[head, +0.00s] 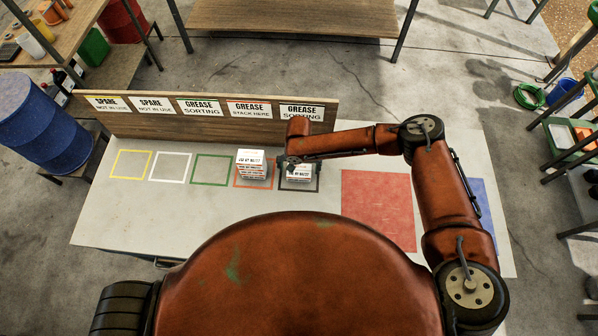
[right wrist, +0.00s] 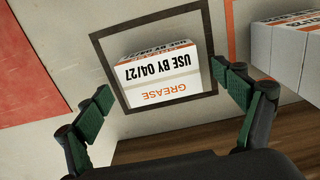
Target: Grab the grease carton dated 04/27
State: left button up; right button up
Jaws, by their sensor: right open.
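The grease carton (right wrist: 157,73) marked "USE BY 04/27" is white with orange bands and sits inside a dark square outline. In the head view this carton (head: 299,173) is partly covered by my right arm. My right gripper (right wrist: 163,82) is open, with one green-padded finger on each side of the carton in the picture and nothing between them in its hold. Whether a finger touches the carton I cannot tell. My left gripper is not in view.
A stack of similar cartons (head: 251,165) stands in the orange square, left of the dated carton. A signboard (head: 150,124) runs along the table's back edge. Yellow, white and green squares at left are empty. A red mat (head: 377,208) lies bare at right.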

notch_tip(320, 180, down, 2)
jog(key=c, duration=1.3)
